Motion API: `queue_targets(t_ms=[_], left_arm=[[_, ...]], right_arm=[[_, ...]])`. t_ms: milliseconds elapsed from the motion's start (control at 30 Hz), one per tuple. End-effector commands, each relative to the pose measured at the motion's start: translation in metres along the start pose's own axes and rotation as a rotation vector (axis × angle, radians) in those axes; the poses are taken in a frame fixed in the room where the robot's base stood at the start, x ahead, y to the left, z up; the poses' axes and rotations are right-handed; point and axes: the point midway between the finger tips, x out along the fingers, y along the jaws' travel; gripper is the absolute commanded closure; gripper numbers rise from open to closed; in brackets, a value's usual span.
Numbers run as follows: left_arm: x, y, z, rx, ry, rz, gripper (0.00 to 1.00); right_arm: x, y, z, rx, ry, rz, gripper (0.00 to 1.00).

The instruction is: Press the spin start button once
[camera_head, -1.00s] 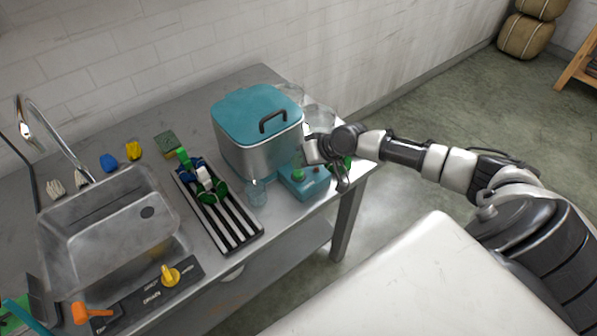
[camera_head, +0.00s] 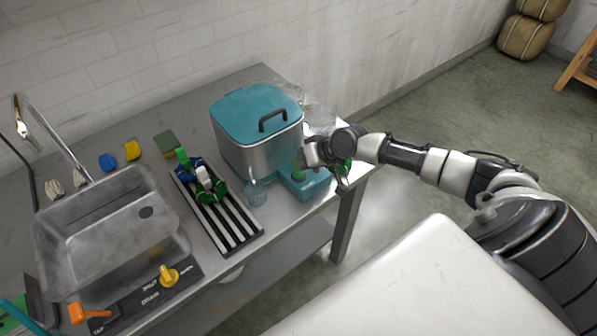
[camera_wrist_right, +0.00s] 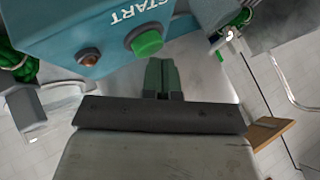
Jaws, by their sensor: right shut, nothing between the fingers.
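The teal control box (camera_head: 312,187) stands on the steel counter in front of the lidded spin tub (camera_head: 258,135). Its round green start button (camera_head: 298,176) is on top. In the right wrist view the button (camera_wrist_right: 147,42) sits beside the word START on the box face (camera_wrist_right: 75,25). My right gripper (camera_head: 308,164) is over the box, close to the button. In the wrist view its fingertips (camera_wrist_right: 162,68) are together and empty, just below the button in the picture; I cannot tell whether they touch it. My left gripper is not in view.
A striped rack (camera_head: 228,222) with green and blue skeins lies left of the box. A clear glass (camera_head: 256,193) stands between them. The sink (camera_head: 105,225) with tap and drain knobs is further left. The counter's right edge is close to the box.

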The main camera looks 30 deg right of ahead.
Motion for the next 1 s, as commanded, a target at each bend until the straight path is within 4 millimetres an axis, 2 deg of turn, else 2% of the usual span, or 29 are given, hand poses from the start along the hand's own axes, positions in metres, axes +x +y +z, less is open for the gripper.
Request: queue_targets(t_ms=[733,1000], left_arm=[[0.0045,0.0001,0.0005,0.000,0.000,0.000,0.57],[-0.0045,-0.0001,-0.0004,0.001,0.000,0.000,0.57]], right_arm=[[0.0047,0.0035,0.0042,0.000,-0.002,0.001,1.00],[-0.0021,-0.0015,-0.0007,0.001,-0.002,0.000,1.00]])
